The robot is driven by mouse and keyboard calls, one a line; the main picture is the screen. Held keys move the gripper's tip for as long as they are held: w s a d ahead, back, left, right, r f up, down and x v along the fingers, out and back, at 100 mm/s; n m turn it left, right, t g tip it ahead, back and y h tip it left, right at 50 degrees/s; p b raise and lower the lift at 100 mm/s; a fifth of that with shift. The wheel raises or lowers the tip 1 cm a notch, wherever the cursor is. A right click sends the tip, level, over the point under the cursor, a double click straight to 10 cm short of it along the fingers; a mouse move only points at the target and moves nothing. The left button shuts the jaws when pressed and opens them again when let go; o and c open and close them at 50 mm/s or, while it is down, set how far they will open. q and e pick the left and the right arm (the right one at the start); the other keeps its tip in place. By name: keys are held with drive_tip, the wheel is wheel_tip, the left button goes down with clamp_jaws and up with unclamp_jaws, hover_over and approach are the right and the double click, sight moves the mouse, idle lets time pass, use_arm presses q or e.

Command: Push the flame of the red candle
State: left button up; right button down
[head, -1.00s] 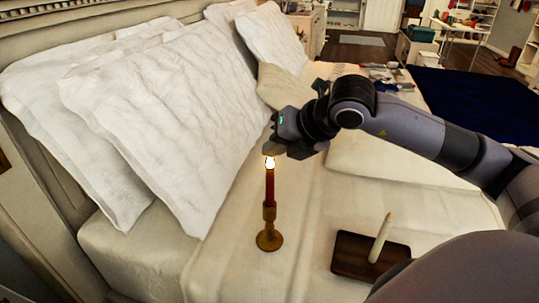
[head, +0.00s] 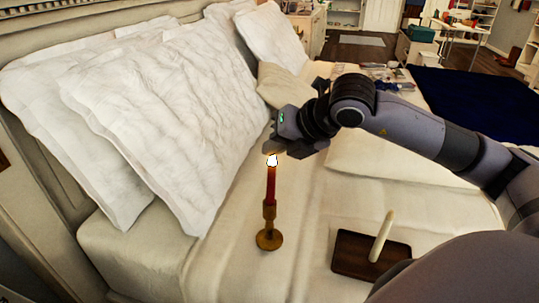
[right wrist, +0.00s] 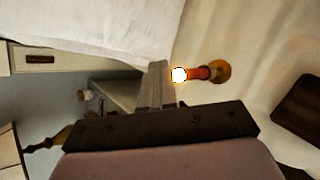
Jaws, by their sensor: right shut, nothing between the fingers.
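The red candle (head: 270,188) stands upright in a brass-coloured holder (head: 269,238) on the bed, with its flame (head: 271,160) lit at the top. In the right wrist view the red candle (right wrist: 199,74) lies sideways in the picture, and its flame (right wrist: 179,75) glows just beside the fingertips. My right gripper (head: 271,147) is shut and empty, right above the flame in the head view. In the right wrist view the gripper (right wrist: 158,72) shows its fingers together, close to the flame. Whether they touch the flame I cannot tell. My left gripper is not in view.
White pillows (head: 150,110) lean on the headboard to the left of the candle. An unlit white candle (head: 382,236) stands tilted in the picture on a dark wooden tray (head: 345,255) at the right. The bed cover between the two candles is clear.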

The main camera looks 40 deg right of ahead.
sight(273, 165)
drive_tip(key=shift+f+b, duration=0.35)
drive_tip(key=shift+f, duration=0.1)
drive_tip(key=shift+r, duration=0.6)
wheel_tip(273, 165, up, 6)
drive_tip(key=p, duration=0.4)
drive_tip(key=shift+a+f, duration=0.1)
idle(0.5)
